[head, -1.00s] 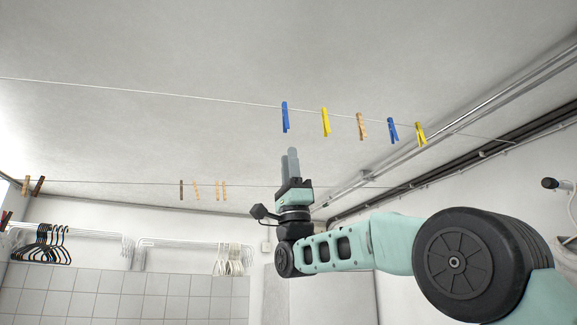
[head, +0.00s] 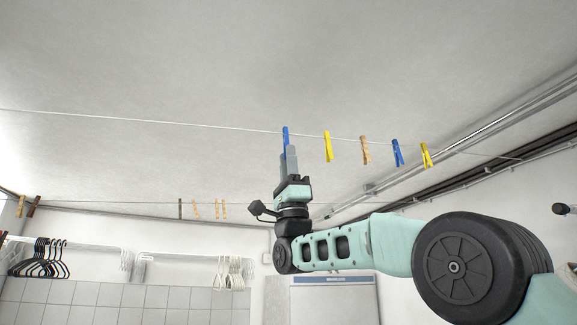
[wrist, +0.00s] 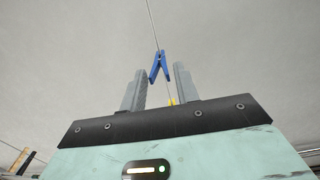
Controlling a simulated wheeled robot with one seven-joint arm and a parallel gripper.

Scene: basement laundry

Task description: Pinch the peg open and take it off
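The blue peg (head: 286,134) hangs on the near line, leftmost of a row of pegs. In the head view my gripper (head: 289,154) points up just below it, and the fingertips cover its lower part. In the wrist view the blue peg (wrist: 159,64) straddles the line with its two legs spread toward me. My gripper (wrist: 161,72) is open, with one grey finger on each side of the legs. Gaps show between the fingers and the peg, and nothing is held.
To the right on the same line hang a yellow peg (head: 328,147), a wooden peg (head: 365,150), another blue peg (head: 397,152) and another yellow peg (head: 426,155). A farther line carries more pegs. Hangers (head: 45,258) hang at the lower left.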

